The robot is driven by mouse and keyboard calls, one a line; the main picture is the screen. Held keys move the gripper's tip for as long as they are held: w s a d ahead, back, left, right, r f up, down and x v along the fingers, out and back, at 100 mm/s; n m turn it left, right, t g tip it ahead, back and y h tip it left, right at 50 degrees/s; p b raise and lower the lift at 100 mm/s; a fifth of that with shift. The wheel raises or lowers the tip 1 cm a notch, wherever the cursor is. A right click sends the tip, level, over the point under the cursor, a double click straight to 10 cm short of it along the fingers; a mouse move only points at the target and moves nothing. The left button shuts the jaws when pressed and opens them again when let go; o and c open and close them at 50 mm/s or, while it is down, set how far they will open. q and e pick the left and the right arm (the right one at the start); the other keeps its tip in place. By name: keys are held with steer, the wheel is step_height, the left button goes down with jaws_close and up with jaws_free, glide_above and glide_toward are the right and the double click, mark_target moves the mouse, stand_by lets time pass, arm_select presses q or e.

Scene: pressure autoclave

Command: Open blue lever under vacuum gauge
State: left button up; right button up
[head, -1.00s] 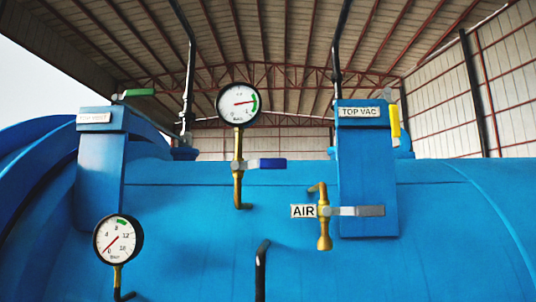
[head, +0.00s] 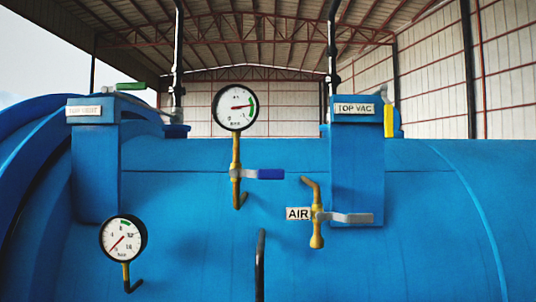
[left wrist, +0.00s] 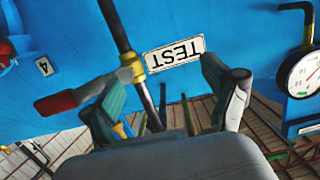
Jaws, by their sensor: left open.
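The blue lever (head: 270,174) points right from a brass valve on the pipe under the upper gauge (head: 235,107) in the head view. That gauge, likely the vacuum gauge, has a white dial, a red needle and a green band. The lever lies about level, across the upright pipe. No gripper shows in the head view. In the left wrist view my left gripper (left wrist: 175,95) is open, its two fingers apart. A red-handled valve (left wrist: 70,98) on a dark pipe and a TEST label (left wrist: 174,54) lie beyond the fingers. The blue lever is not seen there.
A grey lever (head: 346,217) on the AIR valve sits below right of the blue lever. A lower gauge (head: 123,237) stands at left. A black bent pipe (head: 260,262) rises at the bottom centre. Blue posts labelled TOP VAC (head: 357,165) and another (head: 95,160) flank the gauge.

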arm_select(q)
steer(key=d+r+t, duration=0.2)
steer(key=r, duration=0.7)
steer(key=d+r+t, duration=0.2)
steer(key=d+r, duration=0.1)
steer(key=r, duration=0.7)
steer(key=t+p, duration=0.1)
steer(key=t, duration=0.2)
glide_toward(271, 171)
steer(key=p+x, duration=0.2)
steer(key=x, duration=0.1)
steer(key=p+x, duration=0.5)
steer(key=x, duration=0.1)
steer(key=shift+w+r, duration=0.1)
steer(key=shift+r, duration=0.25)
steer(key=shift+w+g+p, duration=0.3)
steer(key=shift+w+p, duration=0.15)
steer(key=shift+w, duration=0.3)
steer(key=shift+c, duration=0.3)
steer(key=c, duration=1.6)
jaws_close()
